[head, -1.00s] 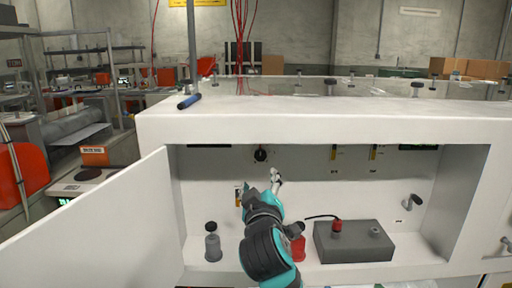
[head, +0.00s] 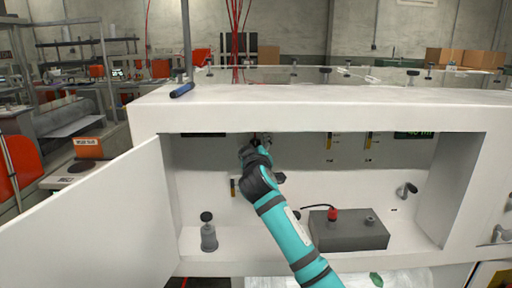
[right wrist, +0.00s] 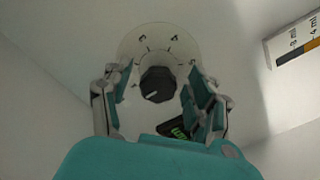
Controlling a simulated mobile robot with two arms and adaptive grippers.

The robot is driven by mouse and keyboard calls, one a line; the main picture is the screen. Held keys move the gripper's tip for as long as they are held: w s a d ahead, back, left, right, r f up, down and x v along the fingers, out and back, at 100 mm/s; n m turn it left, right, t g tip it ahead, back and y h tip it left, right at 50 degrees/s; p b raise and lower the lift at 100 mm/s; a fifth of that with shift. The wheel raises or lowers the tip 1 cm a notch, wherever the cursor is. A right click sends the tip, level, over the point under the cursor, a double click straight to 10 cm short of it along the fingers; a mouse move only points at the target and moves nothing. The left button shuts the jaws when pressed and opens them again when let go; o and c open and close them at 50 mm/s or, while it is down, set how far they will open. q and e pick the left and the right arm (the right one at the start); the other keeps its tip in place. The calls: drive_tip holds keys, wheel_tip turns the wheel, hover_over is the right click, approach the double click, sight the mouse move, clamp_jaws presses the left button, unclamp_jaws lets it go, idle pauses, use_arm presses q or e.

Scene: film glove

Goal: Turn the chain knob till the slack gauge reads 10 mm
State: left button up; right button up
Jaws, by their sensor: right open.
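The black knob (right wrist: 157,84) has a white pointer line and sits on a round pale dial (right wrist: 130,45) with marks, in the right wrist view. My right gripper (right wrist: 156,92) is open, one finger on each side of the knob; I see gaps, so no grip shows. In the head view the right gripper (head: 256,150) is at the back wall of the cabinet and hides most of the knob. A striped scale (right wrist: 297,45) with mil-like labels is at upper right in the wrist view. I cannot tell which gauge is the slack gauge or read 10 mm. My left gripper is out of view.
The white door (head: 90,215) stands open at left. A grey box with a red knob (head: 347,230) and a grey post with a black knob (head: 208,232) stand on the cabinet floor. A dark handle (head: 406,190) is on the back wall at right. A green display (head: 412,135) is partly covered by the top edge.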

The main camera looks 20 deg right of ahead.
drive_tip(key=shift+w+d, duration=0.1)
drive_tip(key=shift+w, duration=0.2)
drive_tip(key=c, duration=1.2)
